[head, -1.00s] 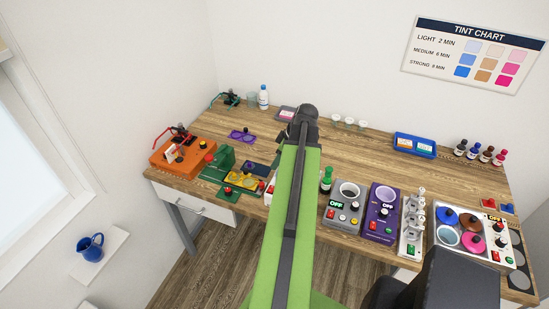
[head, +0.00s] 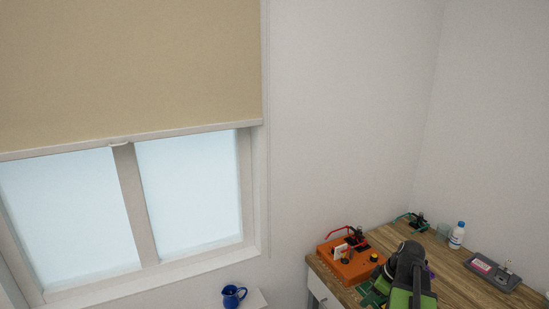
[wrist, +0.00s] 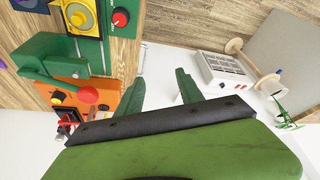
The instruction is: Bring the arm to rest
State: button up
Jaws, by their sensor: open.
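My arm, green with a dark joint (head: 408,262), rises at the lower right of the head view, over the near left part of the wooden desk (head: 450,284). My gripper (wrist: 158,78) shows in the wrist view with its two green fingers apart and nothing between them. The fingertips are hidden from the head view. An orange box (head: 346,262) with a red lead stands on the desk just left of the arm. In the wrist view, the orange box (wrist: 105,97) is left of the fingers.
A green device (wrist: 55,60) and a yellow device (wrist: 70,17) are left of the fingers. A white bottle (head: 457,236) and a grey tray (head: 493,270) stand farther back. A blue jug (head: 233,296) is on a wall shelf below the window (head: 190,195).

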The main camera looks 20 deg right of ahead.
jog(key=w+a+f+n+g+b, duration=0.1)
jog(key=w+a+f, duration=0.1)
jog(key=a, duration=0.7)
jog(key=w+a+f+n+b, duration=0.1)
jog(key=w+a+f+b, duration=0.15)
jog(key=a, duration=0.55)
jog(key=w+a+f+n+g, duration=0.1)
jog(key=w+a, duration=0.2)
jog(key=a, duration=0.6)
jog(key=s+a+f+m+g+h+b, duration=0.1)
jog(key=s+a+m, duration=0.3)
jog(key=a+m, duration=0.5)
jog(key=shift+f+m+h+b, duration=0.4)
jog(key=shift+f+h, duration=0.3)
